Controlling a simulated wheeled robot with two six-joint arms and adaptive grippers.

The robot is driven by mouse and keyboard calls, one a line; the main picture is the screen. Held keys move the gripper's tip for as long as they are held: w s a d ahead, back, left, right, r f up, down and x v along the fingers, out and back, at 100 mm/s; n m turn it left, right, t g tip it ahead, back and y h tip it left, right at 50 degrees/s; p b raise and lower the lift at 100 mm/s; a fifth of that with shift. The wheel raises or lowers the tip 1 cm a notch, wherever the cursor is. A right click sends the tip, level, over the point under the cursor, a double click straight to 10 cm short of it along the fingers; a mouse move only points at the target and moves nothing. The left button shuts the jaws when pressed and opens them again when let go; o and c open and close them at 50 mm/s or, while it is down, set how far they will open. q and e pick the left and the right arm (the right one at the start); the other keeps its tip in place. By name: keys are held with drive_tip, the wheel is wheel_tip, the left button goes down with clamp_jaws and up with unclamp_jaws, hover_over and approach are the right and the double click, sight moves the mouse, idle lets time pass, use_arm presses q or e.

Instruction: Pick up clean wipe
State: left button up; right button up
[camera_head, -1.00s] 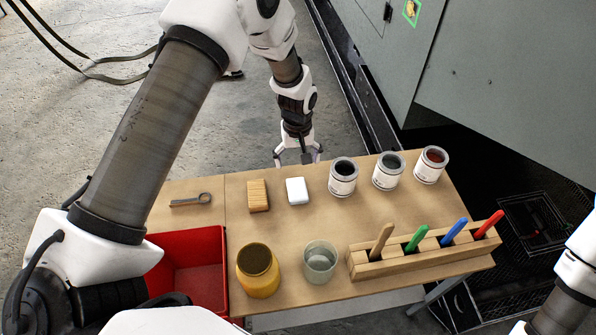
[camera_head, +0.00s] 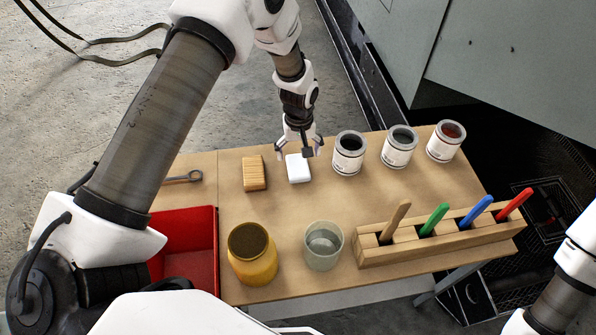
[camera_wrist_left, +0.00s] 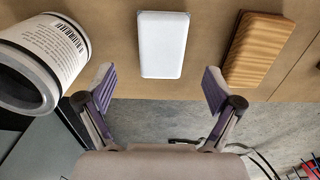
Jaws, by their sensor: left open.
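The clean wipe looks like a small white block (camera_head: 298,168) lying on the wooden table near its far edge. It also shows in the left wrist view (camera_wrist_left: 163,45), ahead of and between the fingers. My left gripper (camera_head: 299,149) is open and empty, just above the far side of the white block. In the left wrist view its two purple-padded fingers (camera_wrist_left: 160,90) are spread wide, wider than the block, and do not touch it. My right gripper is not in view; only part of my right arm shows at the right edge.
A wooden-coloured block (camera_head: 254,173) lies left of the white one, and an open can (camera_head: 348,155) stands close on its right. Two more cans, a yellow jar (camera_head: 253,262), a clear cup (camera_head: 323,248), a marker rack (camera_head: 440,240) and a red bin (camera_head: 187,262) are around.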

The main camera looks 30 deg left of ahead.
sight(298, 166)
use_arm(q)
wheel_tip(298, 166, down, 5)
drive_tip(key=shift+s+a+f+p, duration=0.1)
drive_tip(key=shift+s+f+p, duration=0.05)
drive_tip(key=shift+p, duration=0.65)
drive_tip(key=shift+f, duration=0.25)
drive_tip(key=c, duration=1)
wheel_tip(298, 166, up, 10)
drive_tip(key=shift+f+b, duration=0.15)
drive_tip(key=shift+b, duration=0.75)
drive_tip(key=shift+r, duration=0.2)
